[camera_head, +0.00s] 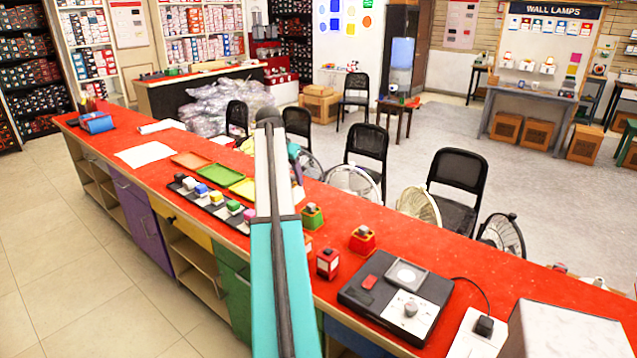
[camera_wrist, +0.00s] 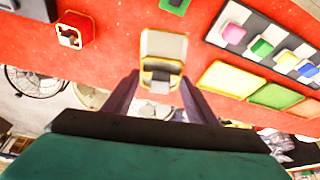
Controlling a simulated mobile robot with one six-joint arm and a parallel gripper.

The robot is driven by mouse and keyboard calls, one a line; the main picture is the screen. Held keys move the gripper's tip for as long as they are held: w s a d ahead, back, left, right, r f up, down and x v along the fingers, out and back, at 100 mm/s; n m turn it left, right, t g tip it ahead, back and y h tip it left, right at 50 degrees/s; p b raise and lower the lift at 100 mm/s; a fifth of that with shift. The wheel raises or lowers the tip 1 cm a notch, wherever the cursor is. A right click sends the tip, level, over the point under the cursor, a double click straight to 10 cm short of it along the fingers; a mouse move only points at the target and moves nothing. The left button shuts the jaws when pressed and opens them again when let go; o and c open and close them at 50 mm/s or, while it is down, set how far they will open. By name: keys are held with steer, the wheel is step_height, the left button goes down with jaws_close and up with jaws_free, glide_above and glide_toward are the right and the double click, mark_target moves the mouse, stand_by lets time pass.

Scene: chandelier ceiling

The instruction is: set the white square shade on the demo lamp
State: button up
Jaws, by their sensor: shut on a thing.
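My gripper (camera_wrist: 158,84) is shut on a pale, square-cornered piece with cream edges, apparently the white square shade (camera_wrist: 176,46). It is held over the red counter, and its far side is hidden. In the head view my own arm hides the gripper and most of what it holds. A black unit (camera_head: 358,297) with a pale round disc in a grey square and a white panel with a knob lies on the counter, right of my arm. I cannot tell for sure whether it is the demo lamp.
A checkered rack (camera_head: 210,207) with coloured pieces and coloured trays (camera_head: 220,174) lie left of my arm. Chairs stand behind.

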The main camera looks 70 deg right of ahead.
steer(key=w+a+n+t, duration=0.1)
steer(key=w+a+n, duration=0.3)
steer(key=w+a, duration=1.15)
steer(key=w+a+n+t, duration=0.25)
steer(key=w+a, duration=0.95)
steer(key=a, duration=0.7)
steer(key=w+a+f+n+y, duration=0.1)
steer(key=a+n, duration=0.2)
steer(key=a, duration=0.8)
steer(key=w+a+n+y, duration=0.1)
steer(key=w+a+n, duration=0.15)
steer(key=a, duration=0.95)
steer(key=s+a+f+n+y, duration=0.1)
steer(key=s+a+n, duration=0.2)
steer(key=a, duration=0.5)
steer(key=s+a+f+n+t+y, duration=0.1)
steer(key=s+a+n, duration=0.2)
steer(key=a, duration=0.5)
steer(key=shift+n+y+b, duration=0.3)
steer(key=shift+n+b, duration=0.05)
steer(key=shift+n, duration=0.05)
steer(key=shift+t, duration=0.25)
